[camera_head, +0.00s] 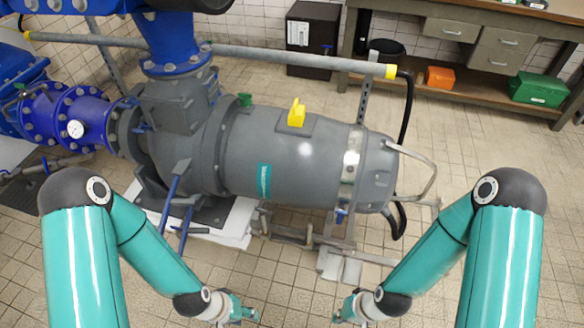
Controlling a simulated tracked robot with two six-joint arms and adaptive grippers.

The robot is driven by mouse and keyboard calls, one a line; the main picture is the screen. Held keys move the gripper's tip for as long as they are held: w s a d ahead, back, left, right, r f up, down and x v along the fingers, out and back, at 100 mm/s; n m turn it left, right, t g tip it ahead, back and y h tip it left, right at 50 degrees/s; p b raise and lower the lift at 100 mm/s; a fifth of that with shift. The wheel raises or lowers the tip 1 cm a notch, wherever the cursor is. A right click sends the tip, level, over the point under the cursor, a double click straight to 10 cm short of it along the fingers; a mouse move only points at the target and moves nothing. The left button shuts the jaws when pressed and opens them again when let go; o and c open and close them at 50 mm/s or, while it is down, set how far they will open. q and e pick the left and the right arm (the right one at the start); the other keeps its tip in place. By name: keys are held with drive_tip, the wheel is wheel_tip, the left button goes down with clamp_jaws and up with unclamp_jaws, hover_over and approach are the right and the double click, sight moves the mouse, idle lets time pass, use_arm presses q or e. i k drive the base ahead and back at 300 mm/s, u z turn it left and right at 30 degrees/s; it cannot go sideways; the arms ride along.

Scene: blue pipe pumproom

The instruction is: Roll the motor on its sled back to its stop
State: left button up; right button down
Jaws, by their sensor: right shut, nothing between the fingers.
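The large grey motor (300,165) lies horizontally in the middle of the head view, with a yellow lug on top and a teal label on its side. Its left end meets the grey pump housing (175,110); I cannot make out a gap there. A bent metal handle (424,168) stands out at its right end. The sled's metal frame (338,262) shows partly below the motor; the stop is not identifiable. My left gripper (240,311) is low in front of the motor, too small to judge its jaws. My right gripper (343,311) is shut and empty, apart from the motor.
Blue pipes with a gauge (75,128) stand at the left. A long grey rail with yellow ends (290,59) runs behind the motor. A black cable (406,105) hangs at its right end. A workbench (480,70) stands at the back right. Tiled floor is clear at the right.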

sight(253, 151)
drive_tip(key=z, duration=0.05)
drive_tip(key=i, duration=0.55)
drive_tip(key=u, duration=0.65)
drive_tip(key=k, duration=0.8)
drive_tip(key=z, duration=1.05)
drive_tip(key=i, duration=1)
drive_tip(key=z, duration=0.2)
